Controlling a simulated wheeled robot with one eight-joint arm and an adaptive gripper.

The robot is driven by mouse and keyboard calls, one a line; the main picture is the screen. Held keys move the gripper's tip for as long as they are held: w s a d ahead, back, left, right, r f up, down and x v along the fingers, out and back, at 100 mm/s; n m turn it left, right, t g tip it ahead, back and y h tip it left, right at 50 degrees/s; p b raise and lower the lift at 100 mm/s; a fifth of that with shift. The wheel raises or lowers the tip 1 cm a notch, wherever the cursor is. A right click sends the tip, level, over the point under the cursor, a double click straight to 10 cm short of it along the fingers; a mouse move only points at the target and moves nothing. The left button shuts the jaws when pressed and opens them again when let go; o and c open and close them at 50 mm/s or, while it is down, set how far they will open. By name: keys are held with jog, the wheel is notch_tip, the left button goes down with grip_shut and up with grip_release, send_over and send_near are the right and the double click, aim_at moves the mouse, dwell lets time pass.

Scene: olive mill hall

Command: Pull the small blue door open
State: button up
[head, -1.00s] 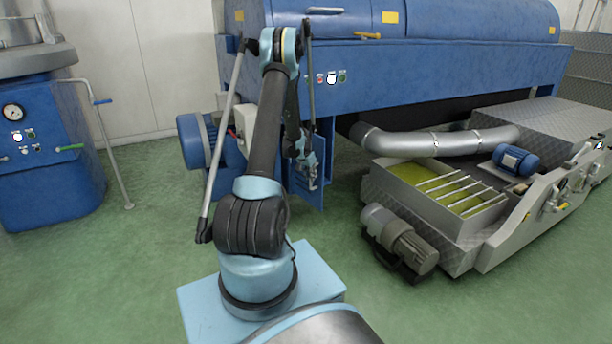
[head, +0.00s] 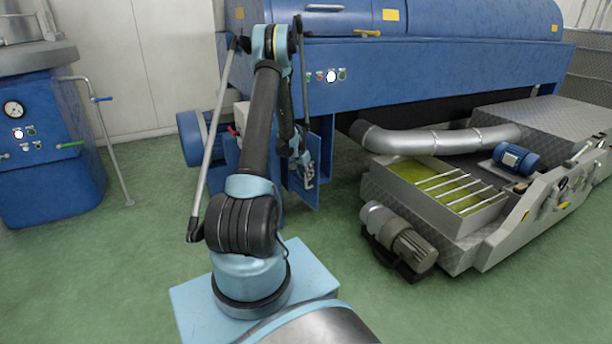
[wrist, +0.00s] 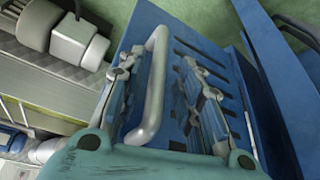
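The small blue door (head: 314,190) stands low under the big blue machine, swung out from its opening. In the wrist view the slotted blue door panel (wrist: 217,88) fills the middle, with a bent silver bar handle (wrist: 157,85) on it. My gripper (wrist: 163,65) has one finger on each side of this handle. The left finger is close to the bar; a gap shows between the bar and the right finger. In the head view my gripper (head: 304,168) is at the door, partly hidden by my arm, and the handle is hard to make out.
A blue motor (head: 191,138) is left of the door. A silver pipe (head: 410,140) and a metal trough unit with a grey motor (head: 408,245) stand to the right. A blue cabinet (head: 50,180) with a bent rail is at far left. Green floor is free between.

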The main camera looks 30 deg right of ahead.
jog(key=shift+s, duration=0.1)
jog(key=shift+a+r, duration=0.1)
jog(key=shift+r, duration=0.1)
jog(key=v, duration=1.1)
jog(key=shift+r, duration=0.2)
jog(key=shift+a, duration=0.1)
jog(key=s+a+r+n+y, duration=0.1)
jog(key=s+a+r+n, duration=0.15)
jog(key=a+r, duration=0.5)
jog(key=s+a+r+n, duration=0.2)
jog(key=s+a+r, duration=0.2)
jog(key=a, duration=0.7)
jog(key=s+a+r+n+y, duration=0.1)
jog(key=s+a+r+n, duration=0.1)
jog(key=s+a+r, duration=0.5)
jog(key=s+a+n+y, duration=0.1)
jog(key=s+a+n, duration=0.1)
jog(key=s+a, duration=0.35)
jog(key=s+a+n, duration=0.2)
jog(key=s+a, duration=0.1)
jog(key=a, duration=0.5)
jog(key=s+a+f+n, duration=0.2)
jog(key=s+a, duration=0.2)
jog(key=s, duration=0.3)
jog(key=s+a+f+n+y, duration=0.1)
jog(key=s+a+f, duration=0.2)
jog(key=s, duration=0.3)
jog(key=shift+s+a+f+n+t, duration=0.25)
jog(key=shift+s+a+n+t, duration=0.05)
jog(key=shift+s+a+n, duration=0.1)
